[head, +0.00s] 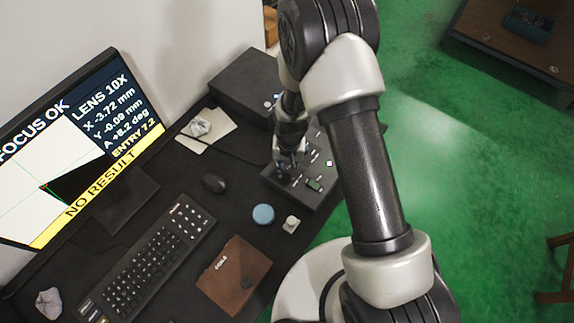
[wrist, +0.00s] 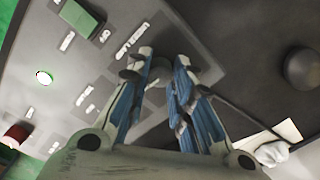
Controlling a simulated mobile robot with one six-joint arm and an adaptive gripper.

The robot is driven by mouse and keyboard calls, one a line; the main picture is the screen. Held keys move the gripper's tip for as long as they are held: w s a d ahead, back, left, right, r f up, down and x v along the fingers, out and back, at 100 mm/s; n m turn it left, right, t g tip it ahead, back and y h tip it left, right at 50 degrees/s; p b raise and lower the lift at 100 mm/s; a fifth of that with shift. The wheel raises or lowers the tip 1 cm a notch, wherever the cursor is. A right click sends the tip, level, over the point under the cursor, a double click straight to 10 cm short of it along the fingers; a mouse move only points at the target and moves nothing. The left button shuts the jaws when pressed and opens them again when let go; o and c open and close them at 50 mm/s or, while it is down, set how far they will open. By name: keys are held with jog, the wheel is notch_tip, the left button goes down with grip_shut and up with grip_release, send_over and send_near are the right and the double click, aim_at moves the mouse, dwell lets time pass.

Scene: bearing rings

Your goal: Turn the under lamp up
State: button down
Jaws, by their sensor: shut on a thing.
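The dark grey control box (head: 318,198) stands at the right edge of the desk in the head view. Its labelled top panel (wrist: 110,75) fills much of the wrist view. My gripper (head: 287,163) reaches down onto this panel. In the wrist view my gripper (wrist: 160,72) has its blue-padded fingers closed around a small round grey knob (wrist: 158,74). The fingers hide part of the knob, and its pointer and lettering cannot be read. A green switch (wrist: 80,17), a lit white button (wrist: 44,77) and a red switch (wrist: 16,134) sit elsewhere on the panel.
The monitor (head: 75,140) reads "FOCUS OK" and "NO RESULT". A keyboard (head: 150,260), mouse (head: 213,183), blue round lid (head: 263,214) and brown notebook (head: 233,275) lie on the desk. A dark box (head: 245,85) and crumpled paper (head: 200,127) are behind.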

jog(key=shift+m+p, duration=0.4)
jog(key=shift+m, duration=0.7)
jog(key=c, duration=1.4)
grip_release()
jog(key=shift+o, duration=0.2)
notch_tip(320, 180, up, 12)
jog(key=shift+d, duration=0.25)
jog(key=shift+s, duration=0.1)
